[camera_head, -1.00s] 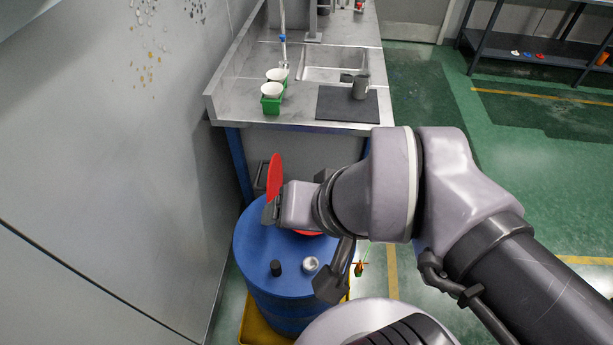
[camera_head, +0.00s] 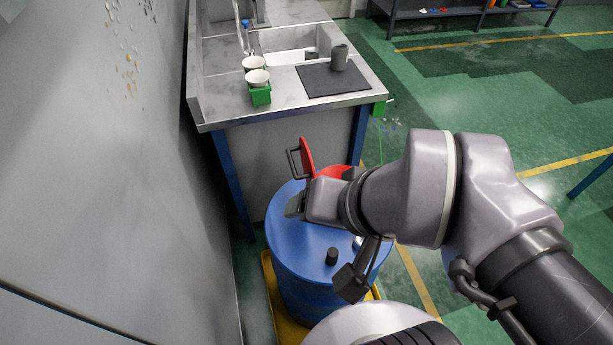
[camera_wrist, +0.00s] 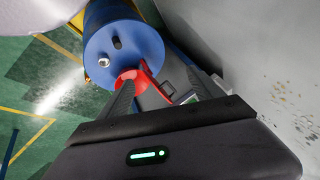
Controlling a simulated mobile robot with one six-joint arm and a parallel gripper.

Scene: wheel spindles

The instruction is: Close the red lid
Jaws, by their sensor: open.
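The red lid (camera_head: 307,157) stands raised, nearly upright, at the far side of the blue drum (camera_head: 300,250). A dark handle loop (camera_head: 293,164) juts from its left face. The lid's red round base (camera_head: 335,171) sits on the drum top, partly hidden behind my arm. My gripper (camera_head: 296,206) is on the near side of the lid, above the drum top, apart from the lid. In the wrist view my gripper (camera_wrist: 165,82) is open, with its two fingers spread and nothing held. The red lid (camera_wrist: 160,87) shows between and beyond them.
A black cap (camera_head: 332,256) stands on the drum top. The drum stands in a yellow tray (camera_head: 272,296). A wall (camera_head: 100,180) is close on the left. Behind is a steel counter (camera_head: 222,105) with white cups in green holders (camera_head: 260,92) and a grey mug (camera_head: 340,58) by a dark mat.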

